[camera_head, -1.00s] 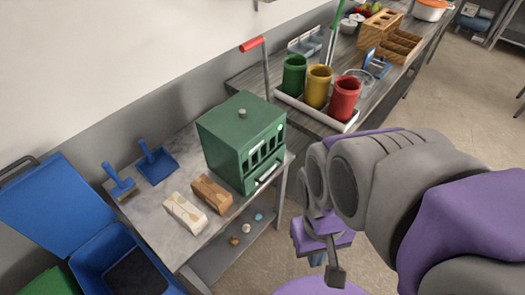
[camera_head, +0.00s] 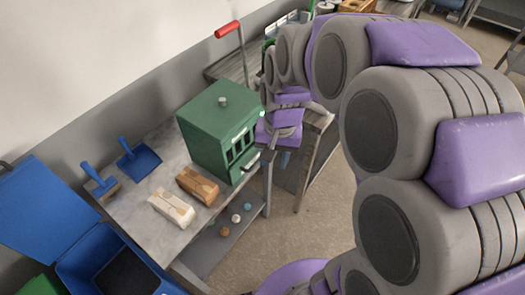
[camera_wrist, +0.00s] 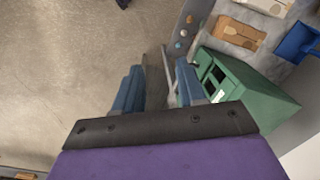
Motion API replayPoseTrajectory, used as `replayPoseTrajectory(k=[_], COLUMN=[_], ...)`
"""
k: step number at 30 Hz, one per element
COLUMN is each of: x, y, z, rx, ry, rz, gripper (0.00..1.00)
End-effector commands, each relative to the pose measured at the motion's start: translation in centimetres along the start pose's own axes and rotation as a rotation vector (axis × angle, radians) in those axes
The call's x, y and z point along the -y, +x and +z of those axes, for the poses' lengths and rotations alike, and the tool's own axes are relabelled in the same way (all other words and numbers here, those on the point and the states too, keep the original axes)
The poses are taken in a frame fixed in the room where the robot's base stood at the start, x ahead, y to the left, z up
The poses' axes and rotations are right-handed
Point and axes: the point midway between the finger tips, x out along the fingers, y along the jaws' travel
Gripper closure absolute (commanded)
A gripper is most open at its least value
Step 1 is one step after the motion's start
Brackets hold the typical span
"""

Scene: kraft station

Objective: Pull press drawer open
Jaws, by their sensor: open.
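The green press (camera_head: 215,130) stands on the grey table, with a red-tipped lever (camera_head: 230,32) rising behind it. Its slotted front faces right, and the pale drawer handle (camera_head: 249,164) is low on that front; the drawer looks shut. In the wrist view the press (camera_wrist: 258,92) is just right of the fingers. My gripper (camera_wrist: 160,88) is open, pointing toward the table edge beside the press front. The right finger overlaps the press's lower front, so whether it touches the handle is hidden. In the head view my gripper (camera_head: 282,152) is right of the press, partly covered by my arm.
Brown block (camera_head: 198,187) and cream block (camera_head: 171,208) lie in front of the press. A blue dustpan (camera_head: 138,160) and a brush (camera_head: 101,183) lie left. A blue bin (camera_head: 85,265) stands beside the table. Small balls (camera_head: 236,218) sit on the lower shelf.

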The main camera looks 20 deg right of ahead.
Motion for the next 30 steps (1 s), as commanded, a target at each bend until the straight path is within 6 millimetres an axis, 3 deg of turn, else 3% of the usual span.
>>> replayPoseTrajectory(k=[9, 15, 21, 26, 30], x=[1.7, 1.5, 1.2, 1.2, 1.4], y=[4.4, 7.3, 8.7, 9.7, 11.8], z=[-11.7, -17.6, -20.4, -20.8, -20.9], rx=[-0.056, -0.087, -0.109, -0.110, -0.104], ry=[0.265, 0.417, 0.494, 0.503, 0.501], rz=[-0.071, -0.106, -0.124, -0.125, -0.122], gripper=[0.60, 0.60, 0.60, 0.60, 0.60])
